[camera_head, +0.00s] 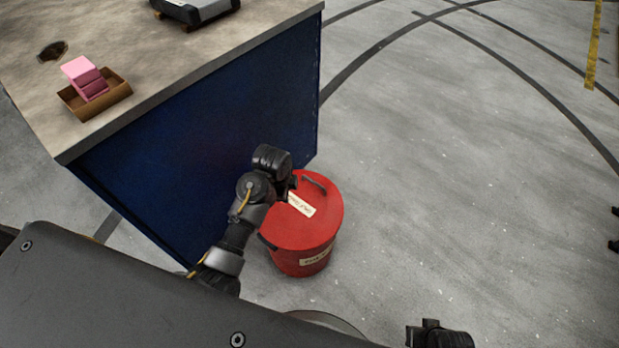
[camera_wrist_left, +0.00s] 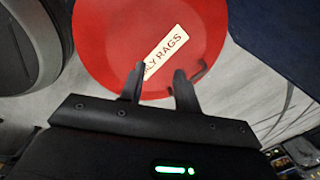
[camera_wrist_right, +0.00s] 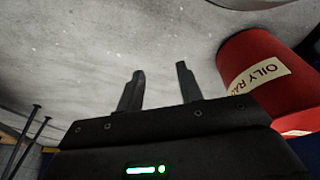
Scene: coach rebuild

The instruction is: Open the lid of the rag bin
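The rag bin (camera_head: 301,258) is a red round drum on the floor beside the blue cabinet, with a pale label on its side. Its red lid (camera_head: 321,222) lies flat and shut on top, with an "OILY RAGS" label and a dark handle (camera_head: 315,184) near the far edge. My left gripper (camera_head: 291,184) is over the lid, partly hidden by its own wrist. In the left wrist view its fingers (camera_wrist_left: 158,82) are apart and empty above the lid (camera_wrist_left: 110,50). My right gripper (camera_wrist_right: 160,72) is open and empty; the bin (camera_wrist_right: 262,78) stands to its right.
The blue cabinet (camera_head: 215,140) stands close against the bin's left. Its worktop (camera_head: 150,55) carries a cardboard tray (camera_head: 98,104) with pink blocks and a grey case (camera_head: 195,10). The grey floor (camera_head: 440,180) right of the bin is clear.

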